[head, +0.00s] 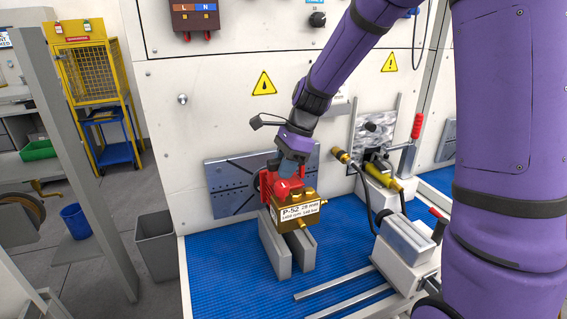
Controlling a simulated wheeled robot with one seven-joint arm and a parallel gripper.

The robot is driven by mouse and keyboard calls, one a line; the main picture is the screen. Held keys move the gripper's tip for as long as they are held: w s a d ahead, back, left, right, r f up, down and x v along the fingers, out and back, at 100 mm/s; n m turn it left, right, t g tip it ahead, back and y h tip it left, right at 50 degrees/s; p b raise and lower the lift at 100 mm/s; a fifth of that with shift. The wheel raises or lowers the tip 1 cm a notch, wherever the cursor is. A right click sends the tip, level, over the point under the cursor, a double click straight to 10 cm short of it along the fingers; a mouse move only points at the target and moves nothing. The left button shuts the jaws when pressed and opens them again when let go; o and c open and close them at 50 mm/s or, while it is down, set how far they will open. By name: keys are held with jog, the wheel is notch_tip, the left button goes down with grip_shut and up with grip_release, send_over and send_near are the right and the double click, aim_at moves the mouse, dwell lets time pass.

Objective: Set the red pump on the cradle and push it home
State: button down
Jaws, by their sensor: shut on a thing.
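The red pump (289,188) has a red body and a brass-coloured front block (297,214) with a white label starting "P-52". My gripper (287,181) comes down from above and is shut on the pump's red part. Its fingertips are mostly hidden against the pump. The pump is at the top of the cradle (272,247), two upright grey parallel plates on the blue mat. The brass block overlaps the plates' upper ends in the head view. I cannot tell whether the pump touches the plates or is just above them.
A grey slotted plate (232,190) stands on the white wall behind the pump. To the right are a hose with a brass fitting (341,155), a red-handled clamp (416,128) and a grey block unit (408,245). Metal rails (335,285) lie on the blue mat (225,270), clear at front left.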

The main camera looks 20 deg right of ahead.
jog(key=shift+f, duration=2.7)
dwell(1.2)
jog(key=shift+w, duration=1.95)
dwell(0.8)
jog(key=c, duration=0.8)
grip_release()
jog(key=shift+c, duration=0.2)
